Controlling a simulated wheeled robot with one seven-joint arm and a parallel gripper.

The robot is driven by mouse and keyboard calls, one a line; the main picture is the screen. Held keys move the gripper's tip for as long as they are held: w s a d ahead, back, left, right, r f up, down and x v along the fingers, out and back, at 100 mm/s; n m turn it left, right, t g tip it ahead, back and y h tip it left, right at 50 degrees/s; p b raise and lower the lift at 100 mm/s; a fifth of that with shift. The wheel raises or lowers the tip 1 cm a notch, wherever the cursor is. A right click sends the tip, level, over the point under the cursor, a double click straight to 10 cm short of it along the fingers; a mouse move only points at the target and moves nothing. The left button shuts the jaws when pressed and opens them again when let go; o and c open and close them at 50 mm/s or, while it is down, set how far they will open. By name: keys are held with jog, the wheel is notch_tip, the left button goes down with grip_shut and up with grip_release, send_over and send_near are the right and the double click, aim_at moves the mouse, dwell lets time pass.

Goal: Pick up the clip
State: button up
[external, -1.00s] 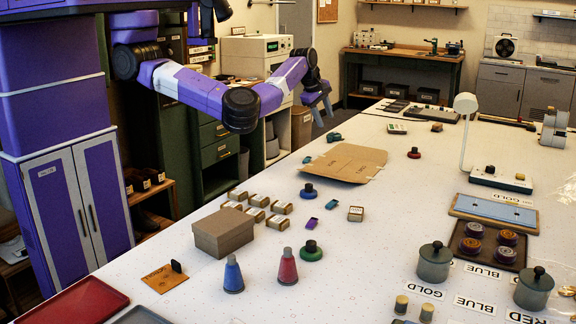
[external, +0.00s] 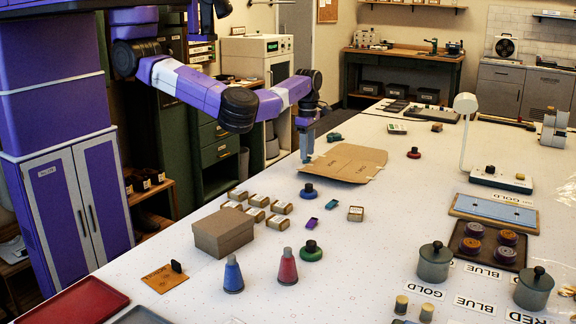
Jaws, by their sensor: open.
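My gripper (external: 307,158) points down at the far left side of the white table, just left of the brown cardboard sheet. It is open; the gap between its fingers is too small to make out. I cannot tell which is the clip. The spot beneath my gripper, where a small teal piece showed earlier, is covered by the fingers.
The cardboard sheet (external: 350,163) lies flat beside my gripper. A dark round-knobbed piece (external: 309,191) and several small labelled boxes (external: 257,215) stand nearer. A tall white lamp (external: 466,105) stands at right.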

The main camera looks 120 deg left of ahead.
jog(key=shift+f, duration=0.95)
grip_shut()
jog(key=shift+r, duration=0.1)
notch_tip(320, 180, up, 20)
jog(key=b, duration=0.1)
